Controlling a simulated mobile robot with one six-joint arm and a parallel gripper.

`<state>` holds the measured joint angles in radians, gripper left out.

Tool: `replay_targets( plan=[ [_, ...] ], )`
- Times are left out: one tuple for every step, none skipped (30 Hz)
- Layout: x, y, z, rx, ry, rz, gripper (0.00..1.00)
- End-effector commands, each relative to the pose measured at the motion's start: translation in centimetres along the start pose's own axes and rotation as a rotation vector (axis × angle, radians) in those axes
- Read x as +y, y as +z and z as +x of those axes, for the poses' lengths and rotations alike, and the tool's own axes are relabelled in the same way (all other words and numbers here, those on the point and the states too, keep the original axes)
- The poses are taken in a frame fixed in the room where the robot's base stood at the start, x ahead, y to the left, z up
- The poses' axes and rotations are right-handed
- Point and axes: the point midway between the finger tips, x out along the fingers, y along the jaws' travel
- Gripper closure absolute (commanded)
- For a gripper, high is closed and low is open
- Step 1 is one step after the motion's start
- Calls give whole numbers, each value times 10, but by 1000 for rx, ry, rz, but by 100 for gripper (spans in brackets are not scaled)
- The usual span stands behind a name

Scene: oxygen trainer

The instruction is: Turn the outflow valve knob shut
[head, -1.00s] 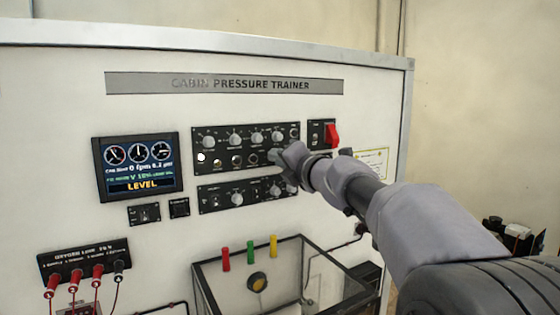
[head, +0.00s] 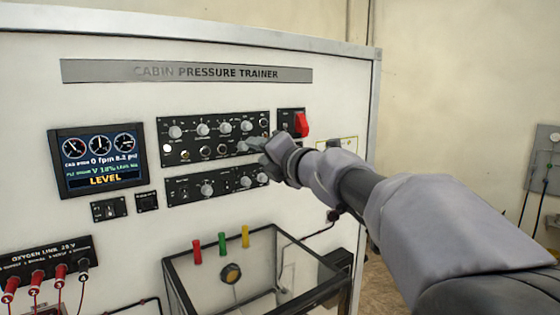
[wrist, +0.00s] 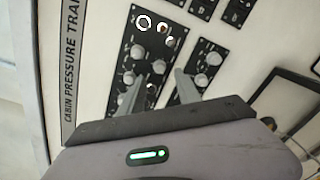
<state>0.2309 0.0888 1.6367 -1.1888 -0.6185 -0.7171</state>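The trainer's upper black control panel (head: 190,143) carries a row of grey knobs, one of them here (head: 225,127), above smaller controls. A lower black panel (head: 222,189) has more grey knobs, including one near its left-middle (head: 207,190). The labels are too small to read, so I cannot tell which knob is the outflow valve. My gripper (head: 258,146) is in front of the right end of the upper panel and hides part of it. In the wrist view my gripper (wrist: 160,76) has its two fingers apart, pointing at the panels. I cannot tell whether they touch a knob.
A display (head: 98,162) reads LEVEL at the left. A red switch cover (head: 301,124) is close above my gripper. A clear-sided box (head: 190,290) with red, green and yellow pegs behind it stands below. Red plugs (head: 37,278) hang at lower left.

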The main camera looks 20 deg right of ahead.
Motion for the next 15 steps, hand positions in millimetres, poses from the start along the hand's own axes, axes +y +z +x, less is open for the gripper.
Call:
replay_targets(
  plan=[
    [0, 1, -18, -4, 0, -1, 60],
    [0, 1, -28, -5, -1, -1, 60],
    [0, 1, -42, -5, 0, -2, 60],
    [1, 2, -52, -5, 0, -2, 60],
    [0, 1, -61, -5, -1, -1, 60],
    [1, 1, -73, -4, 0, -2, 60],
    [0, 2, -80, -4, -1, -2, 60],
    [1, 1, -88, -4, 0, -1, 60],
    [0, 1, -96, -3, -1, -2, 60],
    [1, 1, -101, -4, 0, -2, 60],
    [1, 1, -106, -3, 0, -1, 60],
    [0, 1, -111, -2, 0, -1, 60],
    [0, 1, -113, -2, 0, -1, 60],
    [0, 1, -115, -1, 0, -1, 60],
    [0, 0, -117, 0, 1, -1, 60]
  ],
)
